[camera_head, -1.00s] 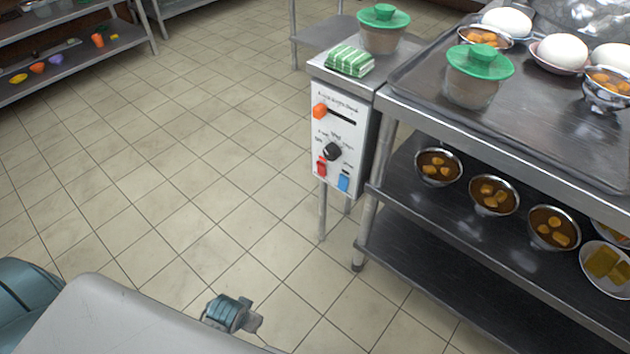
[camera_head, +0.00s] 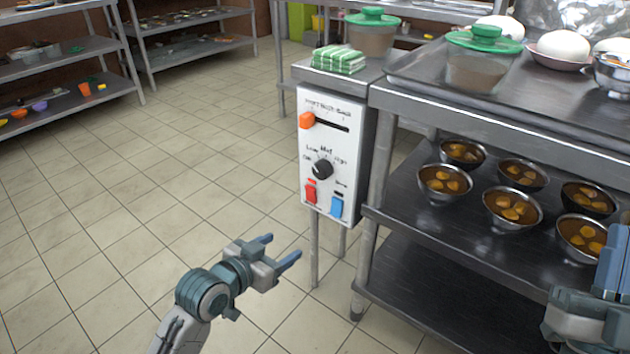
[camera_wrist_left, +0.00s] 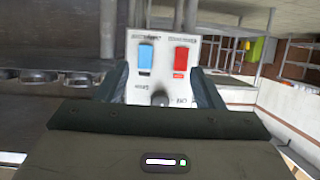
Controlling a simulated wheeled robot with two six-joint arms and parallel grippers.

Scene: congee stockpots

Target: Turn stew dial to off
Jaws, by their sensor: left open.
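The black round dial (camera_head: 322,168) sits on the white control panel (camera_head: 349,148), with small lettering around it. Its pointer direction is too small to tell. Above it is an orange slider knob (camera_head: 306,120) at the left end of a slot. Below it are a red switch (camera_head: 311,191) and a blue switch (camera_head: 337,207). My left gripper (camera_head: 279,249) is open and empty, below and in front of the panel, apart from it. In the left wrist view the panel appears upside down between the open fingers, with the dial (camera_wrist_left: 160,98) partly hidden. My right gripper (camera_head: 603,285) is only partly in view at the right edge.
A green-and-white striped cloth stack (camera_head: 339,59) and a green-lidded container (camera_head: 372,36) stand above the panel. To the right, a metal shelf (camera_head: 440,253) holds several bowls, below a counter (camera_head: 470,112). The tiled floor (camera_head: 170,180) at left is free.

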